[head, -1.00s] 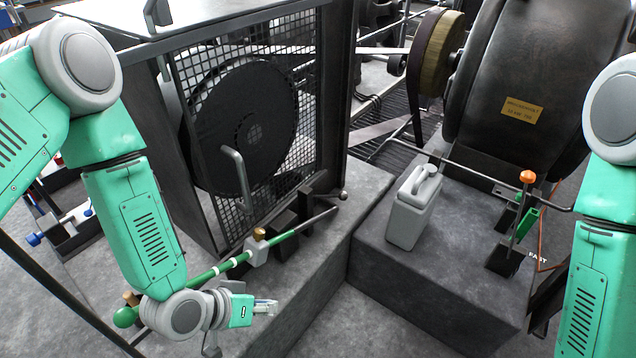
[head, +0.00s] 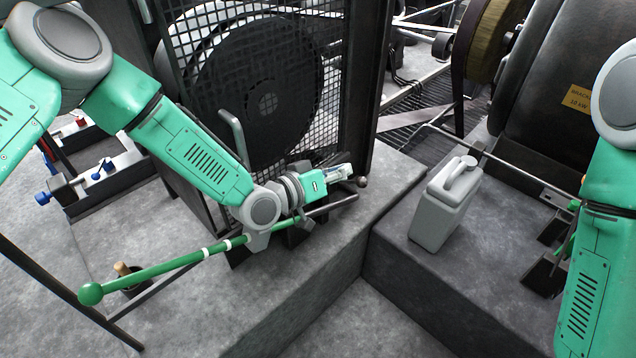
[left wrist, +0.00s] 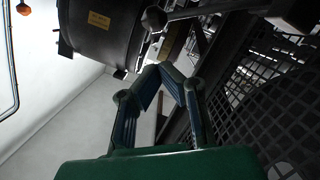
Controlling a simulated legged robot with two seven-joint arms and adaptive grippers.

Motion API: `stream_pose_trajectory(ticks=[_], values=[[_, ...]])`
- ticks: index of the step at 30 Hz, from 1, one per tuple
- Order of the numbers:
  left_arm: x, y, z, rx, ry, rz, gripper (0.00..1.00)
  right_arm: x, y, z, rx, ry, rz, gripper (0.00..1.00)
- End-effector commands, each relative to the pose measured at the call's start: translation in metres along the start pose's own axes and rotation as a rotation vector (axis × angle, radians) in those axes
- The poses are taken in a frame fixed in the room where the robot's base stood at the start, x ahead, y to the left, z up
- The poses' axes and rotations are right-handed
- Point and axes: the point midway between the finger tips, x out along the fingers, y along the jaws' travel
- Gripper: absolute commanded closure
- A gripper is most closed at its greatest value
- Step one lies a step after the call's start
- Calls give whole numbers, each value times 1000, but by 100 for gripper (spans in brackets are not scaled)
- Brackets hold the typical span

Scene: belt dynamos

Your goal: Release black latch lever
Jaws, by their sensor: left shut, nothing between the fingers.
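The black latch lever (head: 361,182) shows in the head view as a dark ball knob at the lower right corner of the mesh guard. Its stem is mostly hidden behind my left gripper (head: 345,172). That gripper is shut and empty, with its fingertips close beside the knob; I cannot tell whether they touch. In the left wrist view, the shut fingertips (left wrist: 164,72) point toward a dark ball knob on a rod (left wrist: 153,18), likely the same lever, apart from them in the picture. My right arm shows at the right edge, its gripper out of view.
A mesh guard (head: 340,75) covers a dark wheel behind my left arm. A green bar with a ball end (head: 150,270) runs below my left wrist. A grey canister (head: 440,215) stands on the right block. The floor between the blocks is clear.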

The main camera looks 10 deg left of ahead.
Motion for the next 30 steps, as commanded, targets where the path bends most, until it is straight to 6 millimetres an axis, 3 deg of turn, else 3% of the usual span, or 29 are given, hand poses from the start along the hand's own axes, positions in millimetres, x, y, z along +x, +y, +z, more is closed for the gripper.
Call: stream_pose_trajectory(ticks=[1,3,10,20,30], values=[[5,-3,12,-3,-3,0,100,7,0,0,0,0,0,60],[11,-3,18,-4,-1,2,100,11,0,1,0,0,0,60],[20,-5,26,-6,2,1,100,16,0,1,0,0,0,60],[23,-1,27,-1,-1,-1,100,15,0,1,0,0,0,60],[26,1,46,158,-2,-32,100,4,0,0,0,0,0,60]])
